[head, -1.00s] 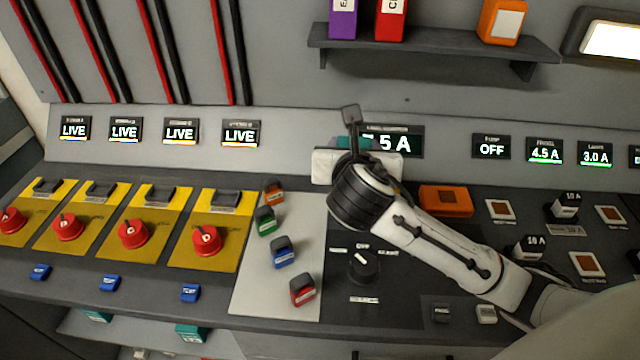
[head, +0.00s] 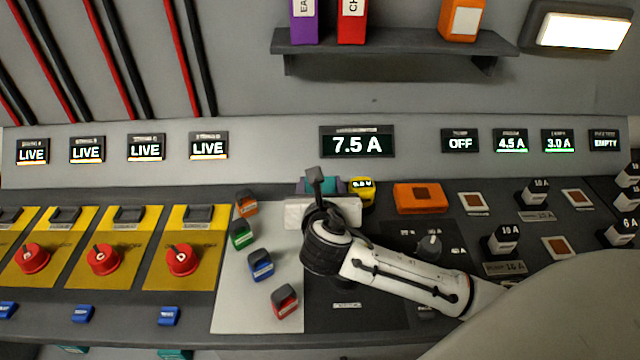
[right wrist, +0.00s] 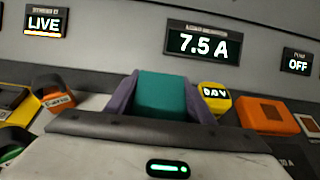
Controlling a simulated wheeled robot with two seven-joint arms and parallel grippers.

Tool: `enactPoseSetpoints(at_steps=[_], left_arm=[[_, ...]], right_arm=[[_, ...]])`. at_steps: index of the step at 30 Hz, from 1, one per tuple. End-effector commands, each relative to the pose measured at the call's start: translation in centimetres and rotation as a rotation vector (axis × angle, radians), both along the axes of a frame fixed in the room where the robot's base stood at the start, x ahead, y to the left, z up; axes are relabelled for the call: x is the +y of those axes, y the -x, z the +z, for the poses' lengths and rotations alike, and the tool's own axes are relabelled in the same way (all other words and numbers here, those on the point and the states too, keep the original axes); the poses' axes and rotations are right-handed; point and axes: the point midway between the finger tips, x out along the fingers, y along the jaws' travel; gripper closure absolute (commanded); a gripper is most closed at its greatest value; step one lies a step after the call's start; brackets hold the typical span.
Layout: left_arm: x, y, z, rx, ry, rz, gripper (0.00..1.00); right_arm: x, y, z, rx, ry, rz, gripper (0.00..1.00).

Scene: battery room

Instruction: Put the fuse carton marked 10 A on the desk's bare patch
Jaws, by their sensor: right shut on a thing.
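My right gripper (head: 320,184) reaches in over the desk (head: 375,190), below the 7.5 A display. It is shut on a teal carton (right wrist: 162,95), which sits between its two purple fingers in the right wrist view. The carton also shows past the gripper in the head view (head: 328,185). No marking can be read on it, and I cannot tell whether it touches the desk. My left gripper is not in view.
A yellow meter (head: 361,190) and an orange box (head: 418,197) stand just right of the gripper. Red rotary switches (head: 182,259) on yellow plates lie left. Black-and-white blocks marked 10 A (head: 503,240) stand right. A binder shelf (head: 395,42) hangs above.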

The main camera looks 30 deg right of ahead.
Motion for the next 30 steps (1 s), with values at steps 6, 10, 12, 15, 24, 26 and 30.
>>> enactPoseSetpoints(at_steps=[6, 10, 12, 15, 24, 26, 30], left_arm=[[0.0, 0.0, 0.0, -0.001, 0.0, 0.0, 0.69], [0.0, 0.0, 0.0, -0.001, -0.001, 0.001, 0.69], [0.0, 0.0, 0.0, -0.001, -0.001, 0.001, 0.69], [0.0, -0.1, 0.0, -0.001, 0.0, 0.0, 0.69], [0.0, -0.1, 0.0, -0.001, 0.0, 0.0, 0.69], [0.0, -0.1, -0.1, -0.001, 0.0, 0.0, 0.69], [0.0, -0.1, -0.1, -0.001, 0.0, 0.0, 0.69]], right_arm=[[0.0, -0.1, 0.2, -0.005, 0.001, 0.0, 0.9], [0.0, 0.0, -0.2, -0.002, -0.001, 0.001, 0.4], [0.0, 0.0, -0.2, -0.002, -0.001, 0.001, 0.33], [0.0, 0.0, -0.2, -0.002, -0.001, 0.001, 0.33], [0.5, 0.5, 0.4, -0.002, -0.001, 0.004, 0.33], [0.9, 1.3, 0.7, -0.001, -0.002, 0.004, 0.33], [2.4, 3.6, 1.9, -0.001, -0.004, 0.005, 0.33]])
